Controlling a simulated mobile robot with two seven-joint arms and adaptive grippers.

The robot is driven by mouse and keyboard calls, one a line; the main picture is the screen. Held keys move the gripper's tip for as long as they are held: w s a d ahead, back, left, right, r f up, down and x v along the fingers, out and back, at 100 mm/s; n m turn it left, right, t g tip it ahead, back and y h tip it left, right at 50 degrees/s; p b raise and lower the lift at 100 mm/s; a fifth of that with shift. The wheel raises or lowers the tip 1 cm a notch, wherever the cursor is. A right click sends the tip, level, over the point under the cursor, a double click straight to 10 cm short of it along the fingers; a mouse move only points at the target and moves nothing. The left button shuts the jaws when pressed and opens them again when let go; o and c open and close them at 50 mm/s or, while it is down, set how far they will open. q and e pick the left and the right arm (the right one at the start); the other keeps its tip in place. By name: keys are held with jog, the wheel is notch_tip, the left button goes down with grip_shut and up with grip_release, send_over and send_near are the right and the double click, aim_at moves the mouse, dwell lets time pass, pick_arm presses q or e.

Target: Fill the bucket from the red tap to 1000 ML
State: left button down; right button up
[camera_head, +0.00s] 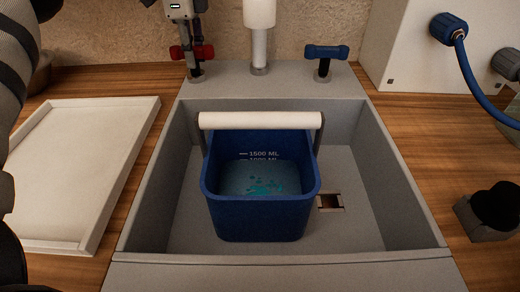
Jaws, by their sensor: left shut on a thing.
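The blue bucket (261,215) stands upright in the grey sink, its white handle (262,121) raised. Bluish water (245,180) with teal flecks lies inside. The 1500 ML mark shows above the water; the 1000 ML mark is right at the water's far edge, its lower part cut off. The red tap (203,52) is at the back left of the sink. My left gripper (190,42) is at the tap from above, shut on its red handle. No water stream is clearly visible. My right gripper is out of view.
The white faucet column (259,30) and blue tap (326,52) stand behind the grey sink (395,185). A white tray (75,170) lies left. A white box (420,50) with a blue hose (480,90) and a dark knob-like object (490,212) are right.

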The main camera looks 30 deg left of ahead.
pick_arm(q)
jog(key=c, duration=1.3)
grip_release()
jog(key=shift+r, duration=3.5)
